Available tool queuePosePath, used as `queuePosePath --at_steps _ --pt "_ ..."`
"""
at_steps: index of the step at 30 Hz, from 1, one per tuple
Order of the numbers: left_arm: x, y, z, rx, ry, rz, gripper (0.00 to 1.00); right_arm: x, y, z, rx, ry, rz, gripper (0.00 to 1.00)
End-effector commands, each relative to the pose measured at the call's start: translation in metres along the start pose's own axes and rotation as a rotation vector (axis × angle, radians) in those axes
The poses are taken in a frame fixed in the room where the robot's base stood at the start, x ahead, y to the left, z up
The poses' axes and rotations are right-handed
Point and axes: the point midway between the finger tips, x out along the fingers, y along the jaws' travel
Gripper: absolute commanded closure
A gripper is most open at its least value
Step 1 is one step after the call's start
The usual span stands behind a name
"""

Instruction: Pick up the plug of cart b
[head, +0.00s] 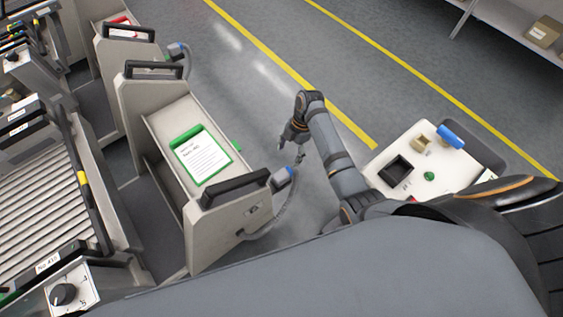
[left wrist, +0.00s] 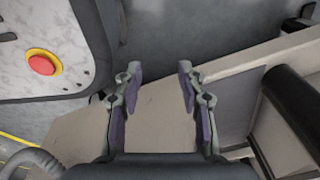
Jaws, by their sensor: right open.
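A grey plug with a blue part (head: 284,178) sits on the right side of the near cart (head: 228,225), with a grey corrugated cable hanging below it. A similar plug (head: 177,50) is on the cart behind (head: 113,55). I cannot read which cart is b. My right gripper (head: 299,158) is open, pointing down just above and beyond the near plug; whether it touches is too small to tell. My left gripper (left wrist: 161,72) is open and empty in the left wrist view, over a beige cart panel (left wrist: 160,115); it is hidden in the head view.
The near cart holds a green-framed sheet (head: 203,155) and has black handles (head: 235,187). A roller conveyor (head: 40,195) stands at left. A white tray top (head: 405,150) with small parts is at right. Floor between is clear. A red button (left wrist: 42,63) shows in the left wrist view.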

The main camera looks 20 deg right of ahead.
Motion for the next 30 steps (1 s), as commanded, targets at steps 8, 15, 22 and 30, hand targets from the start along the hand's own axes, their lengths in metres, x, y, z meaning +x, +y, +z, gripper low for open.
queuePosePath --at_steps 8,15,22,30 --pt "0.002 -0.007 0.053 0.007 -0.078 -0.008 0.60 0.029 -0.002 -0.001 0.004 0.003 -0.003 0.32" --pt "0.005 -0.008 0.057 0.008 -0.081 -0.010 0.60 0.054 -0.001 -0.001 0.003 0.001 -0.001 0.32" --pt "0.010 -0.008 0.024 0.006 -0.030 -0.010 0.60 0.075 -0.007 -0.005 0.003 0.002 -0.004 0.32" --pt "0.015 -0.004 0.038 0.005 -0.052 -0.005 0.60 0.106 -0.009 -0.007 0.004 0.000 0.000 0.32"
